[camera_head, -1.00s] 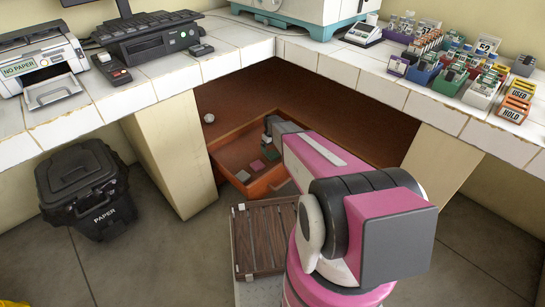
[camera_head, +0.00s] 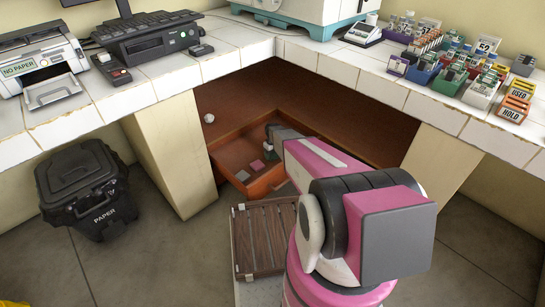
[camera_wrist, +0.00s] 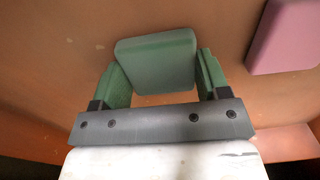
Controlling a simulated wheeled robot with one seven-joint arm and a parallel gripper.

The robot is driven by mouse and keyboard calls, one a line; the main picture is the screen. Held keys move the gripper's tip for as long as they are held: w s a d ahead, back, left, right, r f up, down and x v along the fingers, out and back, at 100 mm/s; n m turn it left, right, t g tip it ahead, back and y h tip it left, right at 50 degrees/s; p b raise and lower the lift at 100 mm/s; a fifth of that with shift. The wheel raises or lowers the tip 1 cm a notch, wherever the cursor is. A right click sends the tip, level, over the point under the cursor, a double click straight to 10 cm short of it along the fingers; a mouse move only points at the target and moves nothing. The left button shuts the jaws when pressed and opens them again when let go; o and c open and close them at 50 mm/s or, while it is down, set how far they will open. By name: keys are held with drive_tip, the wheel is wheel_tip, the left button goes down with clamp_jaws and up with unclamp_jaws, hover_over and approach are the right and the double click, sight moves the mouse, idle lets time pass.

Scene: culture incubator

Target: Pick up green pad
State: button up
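The green pad (camera_wrist: 157,58) is in the wrist view, a rounded block between my two green fingers. It seems to lie on the brown drawer floor. My gripper (camera_wrist: 160,75) is open around it, with one finger on each side; a narrow gap shows at the right finger, and at the left I cannot tell whether finger and pad touch. In the head view my gripper (camera_head: 269,140) reaches down into the open wooden drawer (camera_head: 268,187), and the green pad (camera_head: 271,154) shows small just below it.
A pink pad (camera_wrist: 285,35) lies right of the green one; it also shows in the head view (camera_head: 257,165).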

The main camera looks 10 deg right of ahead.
sight(273, 154)
drive_tip(key=shift+r, duration=0.15)
wheel_tip(273, 154, up, 4)
drive_tip(key=shift+s+r, duration=0.1)
drive_tip(key=s+a+r, duration=0.1)
drive_tip(key=a+r, duration=0.5)
drive_tip(key=a, duration=0.5)
drive_tip(key=shift+a+r, duration=0.3)
drive_tip(key=shift+s, duration=0.1)
